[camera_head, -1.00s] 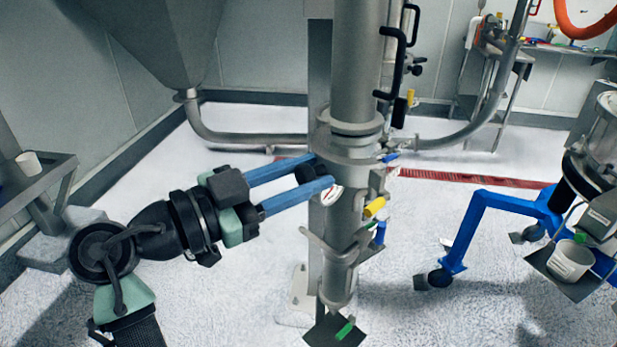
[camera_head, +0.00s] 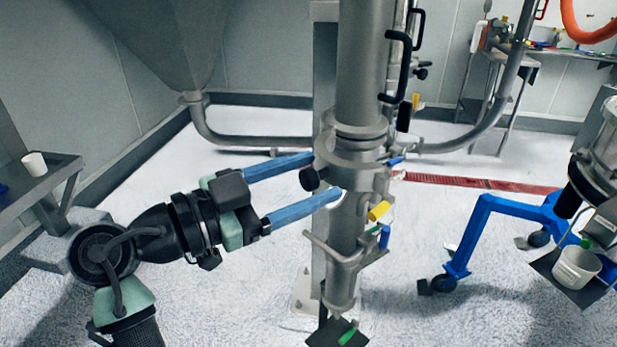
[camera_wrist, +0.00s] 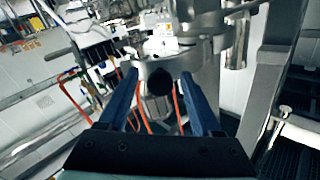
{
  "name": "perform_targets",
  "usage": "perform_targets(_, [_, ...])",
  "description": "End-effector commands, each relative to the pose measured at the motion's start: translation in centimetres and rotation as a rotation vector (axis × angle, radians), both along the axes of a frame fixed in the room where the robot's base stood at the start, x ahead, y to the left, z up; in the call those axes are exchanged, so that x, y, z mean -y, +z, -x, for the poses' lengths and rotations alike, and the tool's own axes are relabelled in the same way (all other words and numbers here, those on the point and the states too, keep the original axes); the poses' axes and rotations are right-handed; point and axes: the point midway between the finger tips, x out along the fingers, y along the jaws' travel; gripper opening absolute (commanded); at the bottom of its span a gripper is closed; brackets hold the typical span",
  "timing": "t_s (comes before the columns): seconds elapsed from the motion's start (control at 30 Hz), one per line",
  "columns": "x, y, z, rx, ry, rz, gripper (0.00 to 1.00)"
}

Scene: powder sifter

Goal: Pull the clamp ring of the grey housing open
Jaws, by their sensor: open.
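The grey housing (camera_head: 345,215) is an upright steel cylinder in the middle of the head view. A wide steel band, which looks like the clamp ring (camera_head: 355,172), goes around it. A black knob (camera_head: 313,180) sticks out from the band on its left side. My gripper (camera_head: 324,178) is open, with its blue fingers spread above and below the knob. In the wrist view the knob (camera_wrist: 160,81) lies between the two fingers (camera_wrist: 162,88), ahead of them, with gaps on both sides. I cannot tell whether the ring is open or closed.
A steel hopper (camera_head: 155,35) and its bent pipe (camera_head: 250,141) stand behind on the left. A yellow handle (camera_head: 379,211) and a blue one (camera_head: 384,237) stick out from the housing's right. A blue wheeled frame (camera_head: 480,222) is at right. Floor between is free.

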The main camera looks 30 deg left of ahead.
Motion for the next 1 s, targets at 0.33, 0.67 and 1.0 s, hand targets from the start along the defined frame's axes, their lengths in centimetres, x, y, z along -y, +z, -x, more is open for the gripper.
perform_targets(0.33, [-3.4, -0.1, 5.8, 0.002, 0.007, 0.0, 0.66])
perform_targets(0.67, [-5.9, 0.0, 10.4, 0.0, 0.002, 0.0, 0.66])
perform_targets(1.0, [-6.2, 0.0, 11.0, 0.0, 0.0, 0.0, 0.66])
